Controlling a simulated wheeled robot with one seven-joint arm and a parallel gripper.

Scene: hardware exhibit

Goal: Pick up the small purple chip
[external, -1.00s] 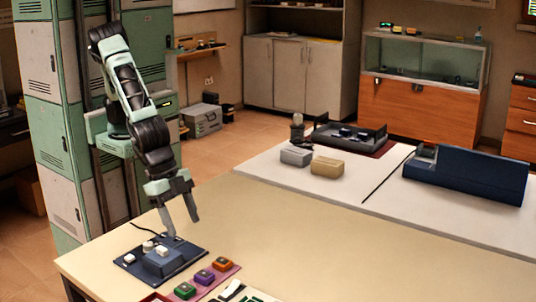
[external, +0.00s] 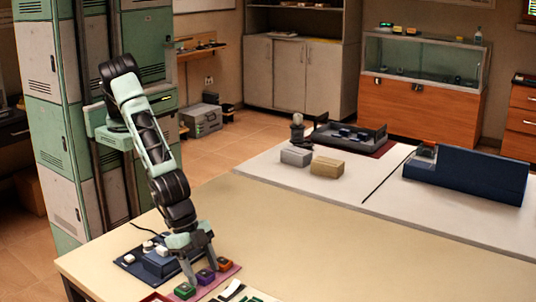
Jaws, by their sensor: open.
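The small purple chip (external: 206,276) sits on a dark red mat (external: 226,273) near the front of the table, between a green chip (external: 185,290) on its left and an orange chip (external: 221,264) on its right. My gripper (external: 201,274) is open and points down at the row of chips. Its fingers come down on either side of the purple chip, one near the green chip and one near the orange chip. I cannot tell whether the fingers touch any chip.
A dark blue device (external: 158,262) with white knobs stands just left of my gripper. Black and green pieces (external: 233,290) lie at the front edge. The table to the right (external: 330,255) is clear. Two boxes (external: 327,167) and a large blue case (external: 466,178) stand farther back.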

